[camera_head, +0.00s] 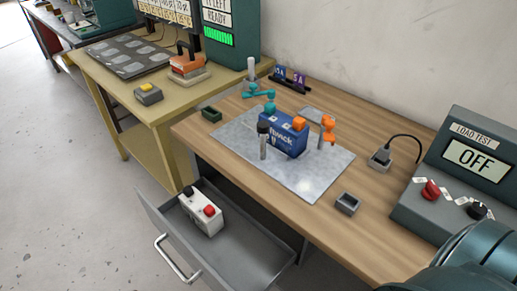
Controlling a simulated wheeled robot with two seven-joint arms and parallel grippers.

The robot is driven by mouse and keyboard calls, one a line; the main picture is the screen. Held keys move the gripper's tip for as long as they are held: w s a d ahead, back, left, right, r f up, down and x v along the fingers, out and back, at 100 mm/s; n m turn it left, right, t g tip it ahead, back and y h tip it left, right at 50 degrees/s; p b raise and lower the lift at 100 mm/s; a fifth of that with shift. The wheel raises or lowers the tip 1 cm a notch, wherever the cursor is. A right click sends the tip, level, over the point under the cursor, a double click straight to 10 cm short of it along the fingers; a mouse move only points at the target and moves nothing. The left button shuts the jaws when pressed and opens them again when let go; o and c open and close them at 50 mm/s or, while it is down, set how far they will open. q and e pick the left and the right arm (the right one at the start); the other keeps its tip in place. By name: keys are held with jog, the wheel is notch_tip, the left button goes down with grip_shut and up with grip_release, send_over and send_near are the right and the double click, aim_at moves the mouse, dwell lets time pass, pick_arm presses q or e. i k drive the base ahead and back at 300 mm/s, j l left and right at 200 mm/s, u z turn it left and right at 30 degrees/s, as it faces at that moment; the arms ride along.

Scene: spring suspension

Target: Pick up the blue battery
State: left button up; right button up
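The blue battery (288,142) stands upright on a grey metal plate (308,183) on the wooden workbench. It has white lettering on its side and an orange piece on top. A post with a dark top (263,142) stands in front of its left side and hides a little of it. A teal clamp (262,96) is at its back left and an orange clamp (328,127) on a post is at its right; I cannot tell whether either touches it. Neither gripper is in view; only a dark teal part of my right arm shows at the bottom right.
An open drawer (240,258) below the bench holds a white battery (202,213) with red and black terminals. A load test box (455,180) reading OFF stands at the right. A socket with a cable (380,158) and a small grey tray (347,204) are nearby.

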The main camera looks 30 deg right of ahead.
aim_at(281, 135)
jog(key=z, duration=1.15)
jog(key=j+z, duration=0.25)
jog(key=z, duration=0.15)
jog(key=j+z, duration=0.25)
jog(key=z, duration=0.15)
jog(key=j+z, duration=0.25)
jog(key=z, duration=0.15)
jog(key=j+z, duration=0.25)
jog(key=z, duration=0.15)
jog(key=k+j+z, duration=0.25)
jog(key=j, duration=0.3)
jog(key=k+j+z, duration=0.25)
jog(key=j, duration=0.25)
jog(key=k+j+z, duration=0.25)
jog(key=k+j, duration=0.3)
jog(key=j, duration=0.15)
jog(key=k+j, duration=0.25)
jog(key=j, duration=0.15)
